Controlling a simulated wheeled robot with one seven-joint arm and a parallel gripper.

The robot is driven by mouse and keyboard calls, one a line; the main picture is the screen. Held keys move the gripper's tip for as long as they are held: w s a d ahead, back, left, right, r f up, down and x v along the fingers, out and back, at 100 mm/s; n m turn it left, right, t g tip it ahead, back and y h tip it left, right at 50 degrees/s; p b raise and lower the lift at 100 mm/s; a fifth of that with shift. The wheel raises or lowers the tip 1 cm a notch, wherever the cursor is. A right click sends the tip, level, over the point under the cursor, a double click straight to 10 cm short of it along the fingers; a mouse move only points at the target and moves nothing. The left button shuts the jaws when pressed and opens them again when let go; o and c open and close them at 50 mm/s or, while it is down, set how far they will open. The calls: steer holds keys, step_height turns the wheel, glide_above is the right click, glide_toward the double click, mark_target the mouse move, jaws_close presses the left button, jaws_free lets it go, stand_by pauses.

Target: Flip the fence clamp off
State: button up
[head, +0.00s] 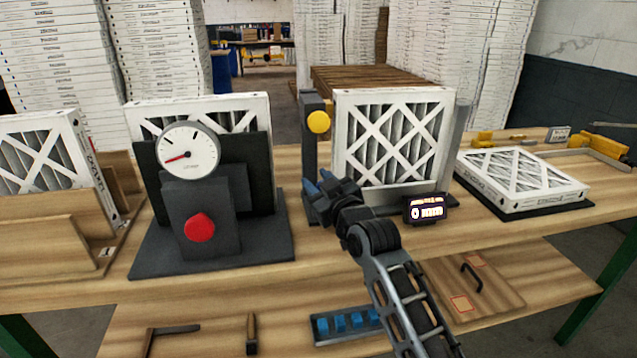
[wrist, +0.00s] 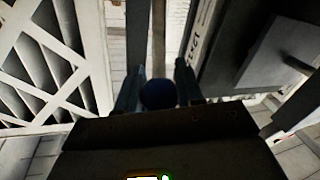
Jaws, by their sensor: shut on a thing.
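My gripper (head: 319,184) is at the foot of a dark upright post (head: 309,145) with a yellow round knob (head: 318,122) near its top. In the wrist view, my two fingers (wrist: 158,88) stand either side of a dark blue rounded knob (wrist: 158,94) and are shut on it. I take this knob to be the fence clamp's handle; its lever and base are hidden behind my gripper. A white-framed filter (head: 393,135) stands upright just right of the post; its lattice also shows at the left of the wrist view (wrist: 50,60).
A gauge stand (head: 200,215) with a red button (head: 199,227) is to the left. A small lit display (head: 427,208) sits close right of my wrist. Another filter (head: 520,180) lies flat at the right. A lower shelf holds a tray of blue pieces (head: 345,323).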

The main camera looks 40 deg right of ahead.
jaws_close()
